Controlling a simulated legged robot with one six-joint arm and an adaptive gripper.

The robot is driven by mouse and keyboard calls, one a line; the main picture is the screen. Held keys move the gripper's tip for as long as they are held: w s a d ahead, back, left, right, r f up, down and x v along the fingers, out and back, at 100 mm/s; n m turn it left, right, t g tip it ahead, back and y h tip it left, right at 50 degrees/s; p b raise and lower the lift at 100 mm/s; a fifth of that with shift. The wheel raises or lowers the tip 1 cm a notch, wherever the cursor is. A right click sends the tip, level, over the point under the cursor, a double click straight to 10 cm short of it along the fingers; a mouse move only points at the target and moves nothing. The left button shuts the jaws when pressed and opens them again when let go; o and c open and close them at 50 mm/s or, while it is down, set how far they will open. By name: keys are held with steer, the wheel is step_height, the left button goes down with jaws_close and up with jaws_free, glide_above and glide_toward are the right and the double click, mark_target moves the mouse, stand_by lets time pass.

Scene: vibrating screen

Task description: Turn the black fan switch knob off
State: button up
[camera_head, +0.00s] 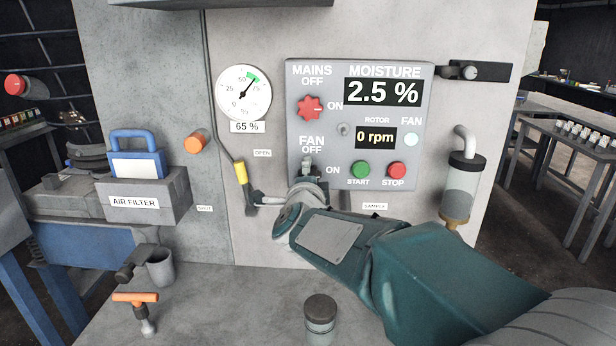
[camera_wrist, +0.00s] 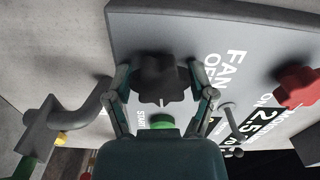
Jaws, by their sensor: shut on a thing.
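The black fan knob (camera_wrist: 160,76) is a lobed knob on the grey control panel (camera_head: 427,150). In the wrist view it sits between my gripper's two fingers (camera_wrist: 160,70), one on each side. My gripper (camera_head: 306,171) is shut on it. A short white mark on the knob points down in the wrist view, away from the FAN OFF lettering at its right. In the head view my gripper and wrist cover most of the knob, below FAN OFF and left of ON.
The red mains knob (camera_head: 310,108) is above the fan knob. The green start button (camera_head: 361,170) and red stop button (camera_head: 397,170) are to its right. A yellow-handled lever (camera_head: 241,173) stands close on the left. The rotor display (camera_head: 376,138) reads 0 rpm.

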steer(key=n, duration=0.4)
steer(key=shift+f, duration=0.25)
steer(key=n, duration=0.4)
steer(key=shift+n, duration=0.4)
steer(key=n, duration=0.4)
steer(key=shift+n, duration=1.8)
steer(key=shift+r, duration=0.15)
steer(key=o, duration=1.1)
steer(key=shift+s, duration=0.1)
steer(key=s, duration=1.1)
steer(key=shift+s+a, duration=0.3)
steer(key=shift+s, duration=0.05)
